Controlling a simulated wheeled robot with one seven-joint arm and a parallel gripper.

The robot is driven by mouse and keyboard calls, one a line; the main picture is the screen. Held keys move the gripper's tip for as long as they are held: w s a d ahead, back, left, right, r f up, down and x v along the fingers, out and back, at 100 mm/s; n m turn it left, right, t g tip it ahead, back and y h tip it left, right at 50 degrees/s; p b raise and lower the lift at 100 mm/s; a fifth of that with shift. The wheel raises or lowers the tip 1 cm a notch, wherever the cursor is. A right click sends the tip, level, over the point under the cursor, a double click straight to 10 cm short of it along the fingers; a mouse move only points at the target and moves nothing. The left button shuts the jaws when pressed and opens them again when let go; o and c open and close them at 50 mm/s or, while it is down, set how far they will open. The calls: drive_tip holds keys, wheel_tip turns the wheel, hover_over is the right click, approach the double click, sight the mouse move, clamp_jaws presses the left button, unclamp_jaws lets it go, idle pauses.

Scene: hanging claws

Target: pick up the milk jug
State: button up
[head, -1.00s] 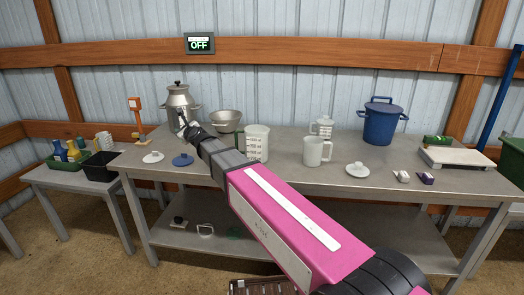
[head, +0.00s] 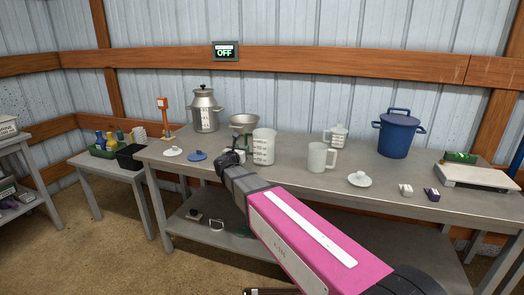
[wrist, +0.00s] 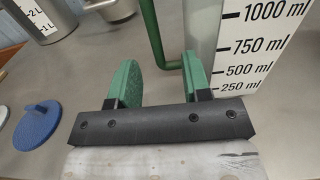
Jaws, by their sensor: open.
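I cannot tell for certain which the task calls the milk jug. My gripper (wrist: 160,75) is open and empty, its green fingers spread, with the handle's lower end showing between and beyond their tips. In the head view my gripper (head: 232,156) is just left of the measuring jug.
A steel can (head: 204,112) and a metal bowl (head: 243,121) stand behind. Lids lie near the front edge, a blue one (head: 197,156) left of my gripper. A blue pot (head: 397,135) and a scale (head: 478,177) are at the right. Bare table (head: 288,172) lies right of the measuring jug.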

sight(246, 142)
drive_tip(key=shift+x, duration=1.2)
drive_tip(key=shift+a+x, duration=0.2)
drive_tip(key=shift+x, duration=1.15)
drive_tip(key=shift+a+x, duration=0.2)
drive_tip(key=shift+x, duration=1.15)
drive_tip(key=shift+w, duration=0.1)
clamp_jaws()
